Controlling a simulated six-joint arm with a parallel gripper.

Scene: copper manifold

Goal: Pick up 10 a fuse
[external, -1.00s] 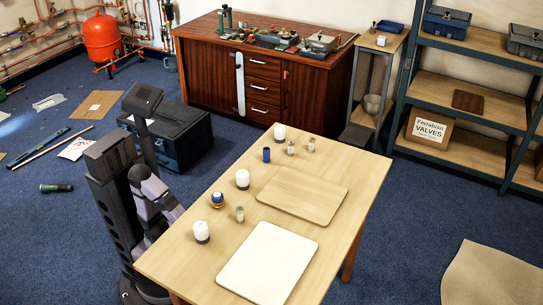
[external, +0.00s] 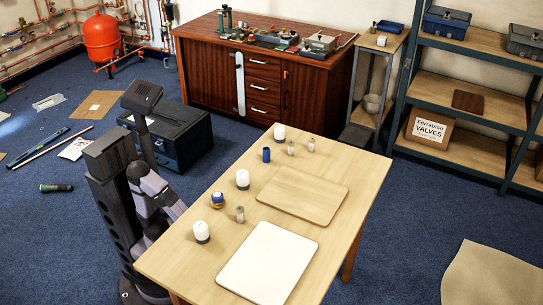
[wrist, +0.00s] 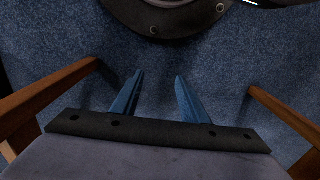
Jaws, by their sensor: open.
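Several small cylinders stand upright on the wooden table in the external view. They include white ones (external: 242,179) (external: 279,132) (external: 201,233), a dark blue one (external: 266,155), a blue, white and yellow one (external: 218,200), and small grey-brown ones (external: 240,214) (external: 291,148) (external: 311,145). No markings are readable, so I cannot tell which is the 10 A fuse. My gripper (wrist: 158,96) shows two blue fingers apart and empty in the wrist view, with blue carpet beyond. It is hidden in the external view, and no fuse shows in the wrist view.
A wooden board (external: 303,194) and a white board (external: 267,263) lie flat on the table (external: 190,262). My arm stands at the table's left edge. Wooden beams (wrist: 50,102) (wrist: 283,117) flank the fingers in the wrist view. Clear tabletop surrounds the cylinders.

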